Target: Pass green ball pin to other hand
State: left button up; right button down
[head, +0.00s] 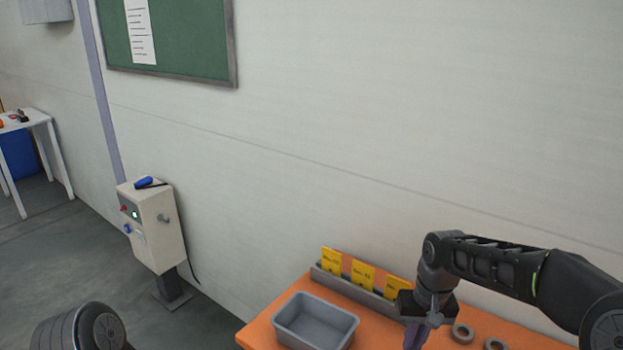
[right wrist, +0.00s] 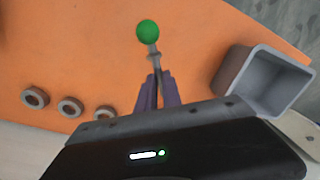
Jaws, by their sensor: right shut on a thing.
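In the right wrist view, the green ball pin has a bright green ball (right wrist: 148,31) on a thin grey shank. My right gripper (right wrist: 156,80) is shut on the shank, and the ball sticks out beyond the fingertips. In the head view, my right gripper (head: 416,336) points down over the orange table at the lower right; the green ball is not visible there. My left arm shows only as a dark rounded link at the lower left, and my left gripper is out of view.
The orange table (head: 262,334) holds a grey bin (head: 283,330), a rack with yellow cards (head: 363,274) and several grey rings (right wrist: 70,107). A control box (head: 158,232) with a blue-handled tool (head: 145,182) on top stands left. Open floor lies between box and table.

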jog(key=shift+a+f+n, duration=0.15)
jog(key=shift+a, duration=0.45)
jog(key=shift+a+f+n, duration=0.1)
jog(key=shift+a+n, duration=0.05)
jog(key=shift+a, duration=0.45)
jog(key=a+r+n, duration=0.2)
jog(key=a+n, duration=0.2)
jog(key=a, duration=0.4)
jog(key=a+r+n, duration=0.3)
jog(key=a+n, duration=0.1)
jog(key=a, duration=0.5)
jog(key=shift+s+r+g, duration=0.15)
jog(key=shift+s+g, duration=0.15)
jog(key=shift+g, duration=0.1)
jog(key=shift+a, duration=0.1)
